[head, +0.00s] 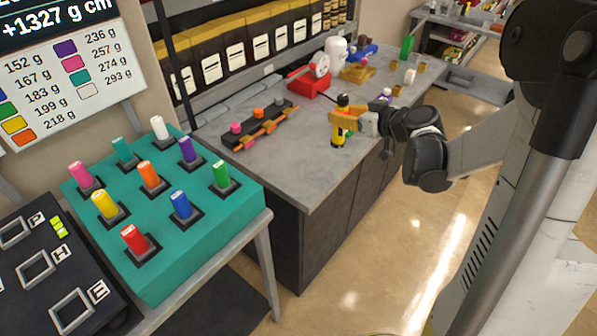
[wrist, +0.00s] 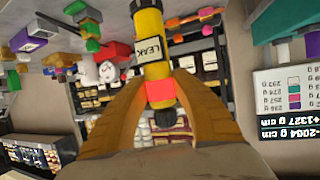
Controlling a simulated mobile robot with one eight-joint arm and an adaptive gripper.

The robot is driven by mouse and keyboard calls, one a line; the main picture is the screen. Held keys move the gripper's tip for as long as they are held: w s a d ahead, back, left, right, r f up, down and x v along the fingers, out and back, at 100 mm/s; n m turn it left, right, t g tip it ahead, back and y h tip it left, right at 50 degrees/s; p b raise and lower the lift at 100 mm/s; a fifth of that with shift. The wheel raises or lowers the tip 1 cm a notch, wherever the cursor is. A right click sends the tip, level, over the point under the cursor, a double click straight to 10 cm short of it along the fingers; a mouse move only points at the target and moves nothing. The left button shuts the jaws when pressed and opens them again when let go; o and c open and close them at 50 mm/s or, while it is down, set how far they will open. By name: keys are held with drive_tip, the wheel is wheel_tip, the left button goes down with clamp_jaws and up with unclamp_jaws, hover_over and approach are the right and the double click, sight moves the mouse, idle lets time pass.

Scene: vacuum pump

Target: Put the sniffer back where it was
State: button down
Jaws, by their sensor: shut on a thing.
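The sniffer is a yellow and black cylinder (head: 338,133) held upright above the grey counter in the head view. In the wrist view the sniffer (wrist: 153,52) shows a "LEAK" label, a red band and a dark end. My gripper (head: 345,117) has its orange fingers shut around it. In the wrist view the fingers of my gripper (wrist: 160,95) close on both sides of the red band. I cannot tell whether the sniffer's lower end touches the counter.
A dark rack (head: 262,127) with colored knobs lies on the grey counter (head: 300,165), left of the sniffer. A red device (head: 310,84) and a white bottle (head: 336,49) stand farther back. A teal block (head: 170,265) with colored weights stands at left. The counter's front part is clear.

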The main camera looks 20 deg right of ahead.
drive_tip(key=shift+a+f, duration=0.1)
drive_tip(key=shift+a, duration=0.1)
drive_tip(key=w+a+f+b, duration=0.2)
drive_tip(key=a+f+b, duration=0.5)
drive_tip(key=a+f, duration=0.3)
drive_tip(key=shift+w+a+f, duration=0.25)
drive_tip(key=shift+w+f, duration=0.05)
drive_tip(key=shift+f, duration=0.1)
drive_tip(key=shift+f, duration=0.15)
drive_tip(key=c, duration=1.2)
unclamp_jaws()
drive_tip(key=shift+o, duration=0.2)
